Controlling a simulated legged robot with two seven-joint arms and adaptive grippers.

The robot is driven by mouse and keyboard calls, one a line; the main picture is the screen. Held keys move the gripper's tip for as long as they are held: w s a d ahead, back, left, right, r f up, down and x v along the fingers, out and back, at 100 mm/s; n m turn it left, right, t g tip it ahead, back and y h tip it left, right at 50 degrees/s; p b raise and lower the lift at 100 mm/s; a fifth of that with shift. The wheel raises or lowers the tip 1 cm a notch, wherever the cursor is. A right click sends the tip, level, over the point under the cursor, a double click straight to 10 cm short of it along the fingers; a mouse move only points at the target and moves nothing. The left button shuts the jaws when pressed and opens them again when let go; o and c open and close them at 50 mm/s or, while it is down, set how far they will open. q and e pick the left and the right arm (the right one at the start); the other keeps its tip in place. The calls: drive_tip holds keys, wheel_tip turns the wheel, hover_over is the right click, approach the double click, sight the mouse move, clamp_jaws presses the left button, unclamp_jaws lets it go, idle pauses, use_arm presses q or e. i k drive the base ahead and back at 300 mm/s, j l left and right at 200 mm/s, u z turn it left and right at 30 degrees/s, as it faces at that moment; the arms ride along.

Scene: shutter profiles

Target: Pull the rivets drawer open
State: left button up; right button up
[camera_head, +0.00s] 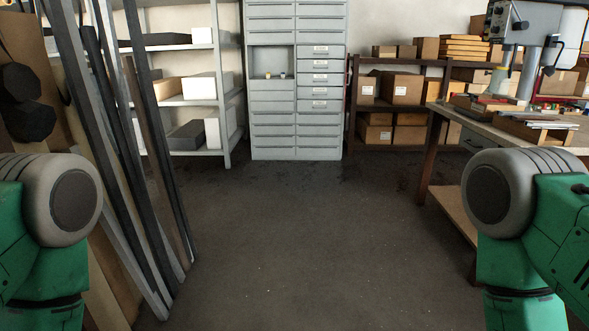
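A tall grey drawer cabinet (296,128) stands against the far wall, straight ahead across the floor. Its right column has several shallow drawers with small white labels (320,77). The label text is too small to read, so I cannot tell which one is the rivets drawer. The drawers look shut. The left column has an open recess (272,62) with a few small items on its floor. My green and grey arms show at the lower left and lower right edges. Neither gripper is in view.
Long metal profiles (118,125) lean at the left, close by. A workbench (495,122) with a machine stands at the right. Shelves with boxes flank the cabinet on the left (228,110) and right (394,111). The floor (290,240) between is clear.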

sight(303, 65)
drive_tip(key=i+z, duration=0.15)
drive_tip(key=i, duration=3.95)
drive_tip(key=i+l, duration=0.1)
drive_tip(key=i, duration=0.9)
drive_tip(key=i+u, duration=0.15)
drive_tip(key=i, duration=0.9)
drive_tip(key=i+l+u, duration=0.2)
drive_tip(key=i, duration=0.15)
drive_tip(key=i+l+u, duration=0.2)
drive_tip(key=i, duration=0.15)
drive_tip(key=j, duration=0.1)
